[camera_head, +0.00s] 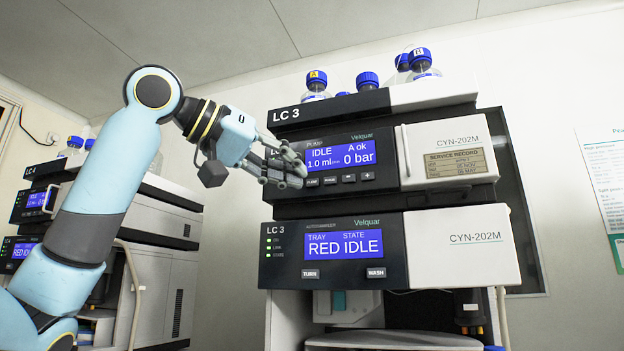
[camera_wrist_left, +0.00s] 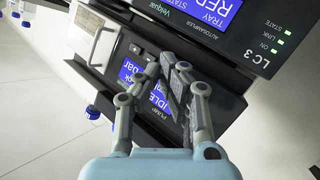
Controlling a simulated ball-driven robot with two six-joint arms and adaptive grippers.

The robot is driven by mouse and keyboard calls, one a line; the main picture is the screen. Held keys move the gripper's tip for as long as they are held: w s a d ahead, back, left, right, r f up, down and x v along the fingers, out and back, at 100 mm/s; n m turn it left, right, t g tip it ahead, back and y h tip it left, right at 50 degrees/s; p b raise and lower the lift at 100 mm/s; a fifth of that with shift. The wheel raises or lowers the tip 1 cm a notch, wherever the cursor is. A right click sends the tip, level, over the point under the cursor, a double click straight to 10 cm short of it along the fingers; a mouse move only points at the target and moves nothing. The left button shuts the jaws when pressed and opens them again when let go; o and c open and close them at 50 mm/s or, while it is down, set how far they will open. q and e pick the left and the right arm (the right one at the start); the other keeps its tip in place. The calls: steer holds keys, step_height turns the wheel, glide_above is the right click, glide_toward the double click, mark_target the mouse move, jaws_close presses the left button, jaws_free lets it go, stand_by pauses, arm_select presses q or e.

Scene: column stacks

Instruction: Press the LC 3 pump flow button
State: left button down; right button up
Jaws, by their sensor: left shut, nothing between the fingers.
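The LC 3 pump module (camera_head: 388,174) is the upper unit of the stack, with a blue display (camera_head: 341,156) reading IDLE, 1.0 ml, A ok and 0 bar. Below the display is a row of small buttons; the leftmost, apparently the flow button (camera_head: 313,182), is right beside my fingertips. My left gripper (camera_head: 299,172) is shut and empty in front of the display's left edge. I cannot tell whether it touches the panel. In the left wrist view, the panel is upside down, the fingers (camera_wrist_left: 168,74) cover part of the pump display (camera_wrist_left: 131,70), and the flow button is hidden.
The autosampler (camera_head: 343,243) sits below, showing RED IDLE, with TURN and WASH buttons. Blue-capped bottles (camera_head: 367,82) stand on top. A pale door with a service record label (camera_head: 455,163) is right of the pump panel. The LC 4 stack (camera_head: 38,200) stands behind my left arm.

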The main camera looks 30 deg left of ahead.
mark_target(313, 183)
arm_select(q)
steer(key=shift+w+a+p, duration=0.2)
steer(key=shift+w+p, duration=0.15)
steer(key=shift+w, duration=0.5)
steer(key=shift+w+a+p, duration=0.25)
steer(key=shift+w+p, duration=0.1)
steer(key=shift+w, duration=0.5)
steer(key=shift+w+a+p, duration=0.2)
steer(key=shift+w+p, duration=0.15)
steer(key=shift+w, duration=0.5)
steer(key=shift+w+r+p, duration=0.1)
steer(key=shift+w+p, duration=0.2)
steer(key=shift+p, duration=0.15)
steer(key=shift+w+a+p, duration=0.15)
steer(key=shift+w+p, duration=0.2)
steer(key=shift+w, duration=0.1)
steer(key=shift+s, duration=0.1)
steer(key=shift+s+d, duration=0.2)
steer(key=shift+s, duration=0.5)
